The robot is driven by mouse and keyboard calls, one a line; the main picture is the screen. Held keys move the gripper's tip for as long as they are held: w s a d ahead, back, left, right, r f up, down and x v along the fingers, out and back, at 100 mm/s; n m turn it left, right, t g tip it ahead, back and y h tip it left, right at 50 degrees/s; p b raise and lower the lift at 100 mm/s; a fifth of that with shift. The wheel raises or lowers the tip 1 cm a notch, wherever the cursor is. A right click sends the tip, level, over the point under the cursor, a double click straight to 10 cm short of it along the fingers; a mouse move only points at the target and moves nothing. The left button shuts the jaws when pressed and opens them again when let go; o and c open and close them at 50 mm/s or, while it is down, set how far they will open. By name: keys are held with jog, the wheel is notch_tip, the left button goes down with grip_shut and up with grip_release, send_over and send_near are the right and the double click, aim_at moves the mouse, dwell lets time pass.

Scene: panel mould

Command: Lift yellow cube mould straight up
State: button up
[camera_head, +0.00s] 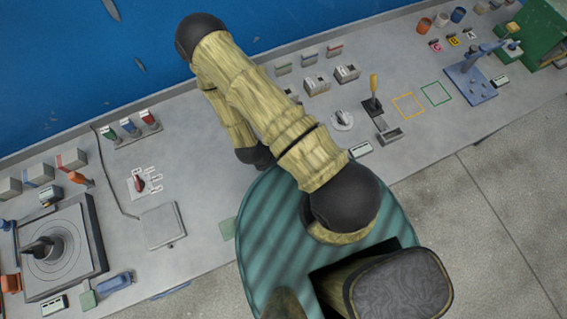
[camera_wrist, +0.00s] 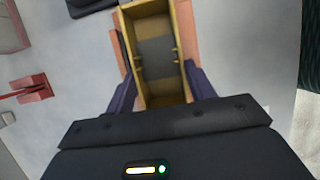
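The yellow cube mould (camera_wrist: 184,50) is an open box with yellow walls and a grey patch inside. In the head view my arm hides the gripper and the mould. I cannot tell whether the mould rests on the bench or is clear of it.
A red part (camera_wrist: 33,88) lies on the grey surface left of the mould. The grey bench (camera_head: 200,130) holds a round turntable (camera_head: 55,248) at left, several grey blocks (camera_head: 346,73), a blue stand (camera_head: 470,85) and a green box (camera_head: 540,35) at right. Yellow (camera_head: 408,105) and green (camera_head: 436,93) outlined squares are empty.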

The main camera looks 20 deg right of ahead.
jog(key=shift+c, duration=1.3)
notch_tip(320, 180, up, 8)
jog(key=p, duration=0.3)
jog(key=shift+f+p, duration=0.25)
jog(key=shift+p, duration=0.1)
dwell(0.3)
